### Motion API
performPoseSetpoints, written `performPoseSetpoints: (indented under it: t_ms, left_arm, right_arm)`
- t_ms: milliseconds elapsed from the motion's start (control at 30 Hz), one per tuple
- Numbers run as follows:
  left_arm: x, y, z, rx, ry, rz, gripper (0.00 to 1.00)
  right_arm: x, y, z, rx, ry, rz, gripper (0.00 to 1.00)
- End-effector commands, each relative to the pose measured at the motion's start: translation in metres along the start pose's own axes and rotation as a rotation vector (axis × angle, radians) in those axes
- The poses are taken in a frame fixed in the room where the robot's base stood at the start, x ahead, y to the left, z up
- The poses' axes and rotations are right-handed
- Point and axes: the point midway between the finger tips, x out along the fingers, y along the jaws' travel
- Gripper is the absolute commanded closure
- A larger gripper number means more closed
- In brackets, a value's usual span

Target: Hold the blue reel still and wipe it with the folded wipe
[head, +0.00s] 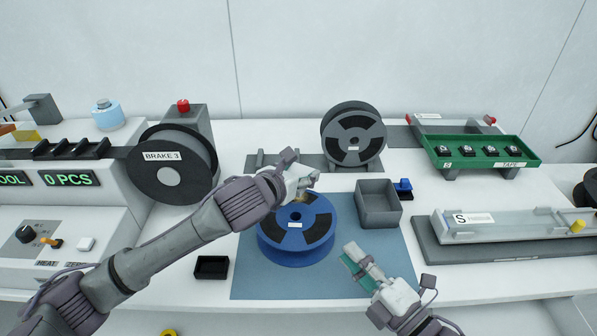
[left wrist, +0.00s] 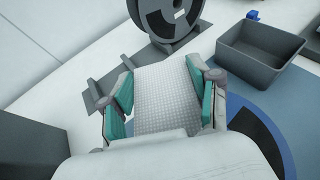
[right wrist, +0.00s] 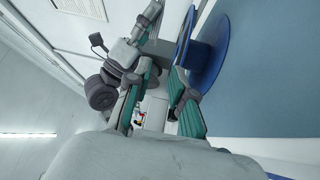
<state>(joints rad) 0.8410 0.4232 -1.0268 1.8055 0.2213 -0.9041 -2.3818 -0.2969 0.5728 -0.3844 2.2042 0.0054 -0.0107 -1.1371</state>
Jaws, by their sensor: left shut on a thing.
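The blue reel (head: 296,254) lies flat on a blue mat (head: 375,284), with dark openings in its top. My left gripper (head: 302,194) is over the far side of the reel. In the left wrist view its teal fingers (left wrist: 163,98) are shut on the folded wipe (left wrist: 165,95), a white waffle-textured pad. I cannot tell whether the wipe touches the reel. My right gripper (head: 357,262) is open and empty, near the reel's front right side. In the right wrist view the reel (right wrist: 208,55) shows just beyond its fingers (right wrist: 158,95), apparently apart from them.
A grey open bin (head: 378,204) and a small blue item (head: 403,188) stand right of the reel. A dark reel stands upright (head: 353,137) behind. A small black tray (head: 211,267) is at front left. A clear-topped fixture (head: 510,236) and green tray (head: 475,150) lie right.

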Motion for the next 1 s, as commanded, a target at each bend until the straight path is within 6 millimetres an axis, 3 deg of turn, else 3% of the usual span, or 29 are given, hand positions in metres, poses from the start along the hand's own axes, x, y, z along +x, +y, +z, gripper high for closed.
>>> performPoseSetpoints:
  t_ms: [100,267,800,1000]
  left_arm:
    - [0.0,0.0,0.0,0.0,0.0,0.0,0.52]
    - [0.0,0.0,0.0,0.0,0.0,0.0,0.52]
    - [0.0,0.0,0.0,0.0,0.0,0.0,0.52]
    - [0.0,0.0,0.0,0.0,0.0,0.0,0.52]
  right_arm:
    - [-0.01,-0.019,-0.01,-0.038,-0.01,-0.063,0.77]
    - [-0.011,-0.028,-0.014,-0.06,-0.015,-0.091,0.77]
    - [0.058,-0.033,-0.012,-0.06,-0.014,-0.088,0.77]
    - [0.072,-0.035,-0.012,-0.058,-0.015,-0.09,0.77]
